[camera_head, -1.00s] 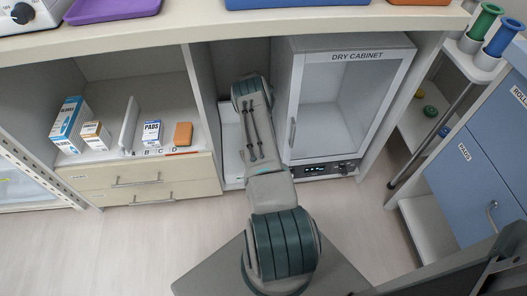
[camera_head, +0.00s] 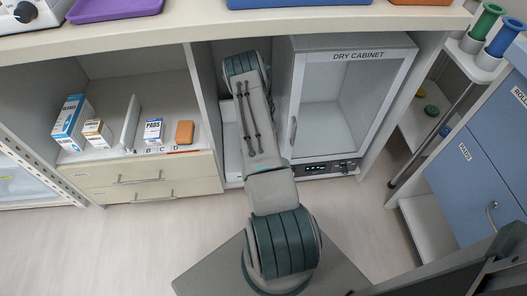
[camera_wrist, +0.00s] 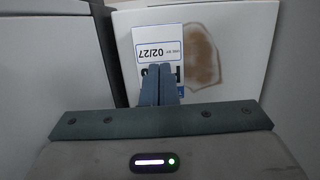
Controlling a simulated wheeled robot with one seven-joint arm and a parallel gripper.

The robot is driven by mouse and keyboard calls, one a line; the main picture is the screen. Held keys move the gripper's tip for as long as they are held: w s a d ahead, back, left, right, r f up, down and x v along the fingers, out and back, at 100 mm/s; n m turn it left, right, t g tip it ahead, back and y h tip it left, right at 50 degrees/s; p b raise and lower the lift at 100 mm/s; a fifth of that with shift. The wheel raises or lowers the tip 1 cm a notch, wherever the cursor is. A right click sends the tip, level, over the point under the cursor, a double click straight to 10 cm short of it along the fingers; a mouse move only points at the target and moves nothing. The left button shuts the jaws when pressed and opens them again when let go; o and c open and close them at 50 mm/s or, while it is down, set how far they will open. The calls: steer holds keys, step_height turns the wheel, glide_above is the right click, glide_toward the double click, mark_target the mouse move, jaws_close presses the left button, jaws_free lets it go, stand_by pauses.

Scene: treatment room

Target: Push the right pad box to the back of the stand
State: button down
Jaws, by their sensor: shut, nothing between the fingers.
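In the wrist view, a white pad box (camera_wrist: 157,45) with blue printing and "02/27" upside down lies on a white board-like surface (camera_wrist: 245,22). My gripper (camera_wrist: 158,69) is shut and empty, its fingertips in front of the box's printed face and overlapping it in the picture. I cannot tell whether they touch it. In the head view, my arm reaches into the niche beside the dry cabinet and hides the gripper and this box. Another small white and blue PADS box (camera_head: 153,131) stands upright on the left shelf. I cannot tell the stand's back edge.
A brown-edged patch (camera_wrist: 203,55) lies right of the box. The niche is narrow, between the shelf's side wall and the dry cabinet (camera_head: 345,100). An upright divider (camera_head: 131,122), an orange block (camera_head: 184,132) and other boxes (camera_head: 72,122) are on the left shelf.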

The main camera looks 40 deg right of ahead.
steer(key=shift+s+a+f+b, duration=0.25)
steer(key=shift+s+a, duration=0.1)
steer(key=shift+s, duration=0.25)
steer(key=shift+s+a+f+b, duration=0.25)
steer(key=shift+s+a, duration=0.1)
steer(key=shift+s, duration=0.2)
steer(key=shift+f+b, duration=0.3)
steer(key=shift+b, duration=0.1)
